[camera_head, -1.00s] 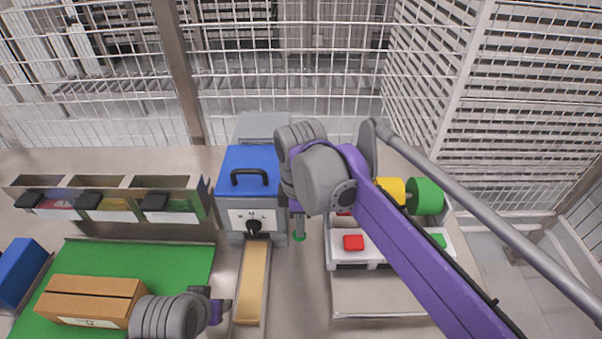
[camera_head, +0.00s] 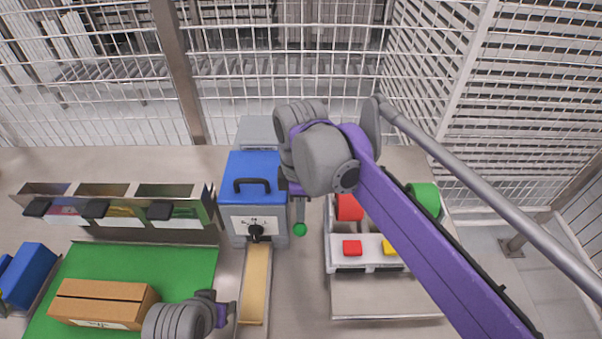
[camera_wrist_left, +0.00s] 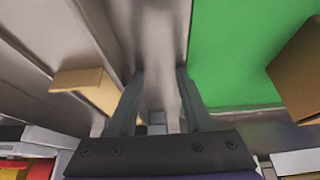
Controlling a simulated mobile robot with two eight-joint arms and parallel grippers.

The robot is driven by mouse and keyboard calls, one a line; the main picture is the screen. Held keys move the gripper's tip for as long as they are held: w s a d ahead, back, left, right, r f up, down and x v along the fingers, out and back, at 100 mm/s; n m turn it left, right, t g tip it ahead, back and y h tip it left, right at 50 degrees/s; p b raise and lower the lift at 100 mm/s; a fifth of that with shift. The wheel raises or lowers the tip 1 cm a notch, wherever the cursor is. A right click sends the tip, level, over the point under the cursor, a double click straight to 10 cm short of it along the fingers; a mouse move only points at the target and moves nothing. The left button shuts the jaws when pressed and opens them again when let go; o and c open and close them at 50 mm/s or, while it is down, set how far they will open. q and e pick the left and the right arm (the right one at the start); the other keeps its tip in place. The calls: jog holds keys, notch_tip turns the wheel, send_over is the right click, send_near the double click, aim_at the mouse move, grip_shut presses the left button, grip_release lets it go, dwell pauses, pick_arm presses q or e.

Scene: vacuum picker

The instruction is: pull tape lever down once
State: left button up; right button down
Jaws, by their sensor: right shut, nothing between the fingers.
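The tape dispenser (camera_head: 255,195) is a grey box with a blue lid and black handle. It has a dial on its front, and a strip of tan tape (camera_head: 256,285) runs toward me. Its lever (camera_head: 301,213) is a grey rod with a green knob (camera_head: 300,229) on the right side, the knob at the low end. My right gripper (camera_head: 296,190) is shut and empty beside the lever's upper part; my arm hides much of it, and contact cannot be told. My left gripper (camera_head: 229,313) is open beside the tape; its parted fingers (camera_wrist_left: 160,75) show in the left wrist view.
A brown carton (camera_head: 100,302) lies on the green mat (camera_head: 140,262) at left. Steel bins (camera_head: 120,210) stand behind it, and blue boxes (camera_head: 28,272) at far left. A white stand with coloured rolls and buttons (camera_head: 340,245) is right of the lever. Wire fencing closes the back.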

pick_arm(q)
jog(key=shift+f, duration=0.1)
pick_arm(e)
jog(key=shift+s, duration=0.1)
pick_arm(q)
jog(key=shift+t, duration=0.3)
jog(key=w+r+p, duration=0.1)
jog(key=r, duration=0.1)
jog(key=w+r+p, duration=0.1)
jog(key=r+p, duration=0.3)
jog(key=r, duration=0.1)
jog(key=shift+w+a, duration=0.15)
jog(key=shift+w, duration=0.25)
pick_arm(e)
notch_tip(320, 180, up, 8)
jog(key=w, duration=0.1)
jog(key=shift+w, duration=0.35)
pick_arm(q)
jog(key=shift+s, duration=0.1)
pick_arm(e)
jog(key=shift+s+r, duration=0.15)
